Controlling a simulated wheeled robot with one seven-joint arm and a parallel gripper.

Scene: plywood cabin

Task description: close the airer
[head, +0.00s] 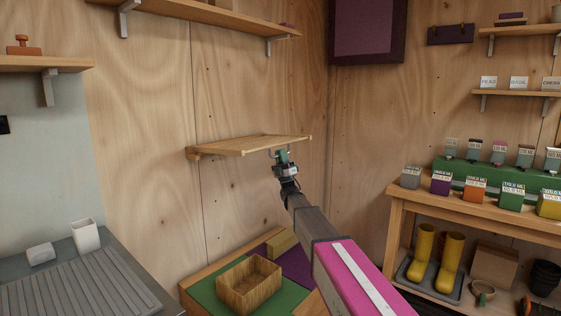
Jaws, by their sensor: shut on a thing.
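The airer (245,146) is a pale wooden rack on the plywood wall in the middle of the head view. It stands out from the wall, roughly level, like a shelf. My gripper (281,155) is at the airer's front edge, near its right end and just below it. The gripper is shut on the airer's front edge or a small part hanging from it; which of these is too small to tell. The fingertips are partly lost against the rack. My arm reaches up to it from the lower right.
Below the airer, a wooden box (232,298) stands on a green and purple surface. A grey ribbed draining board (75,285) is at left. A bench (400,203) with labelled packets and yellow boots (422,252) is at right. A wall shelf (215,14) hangs above; the air between is clear.

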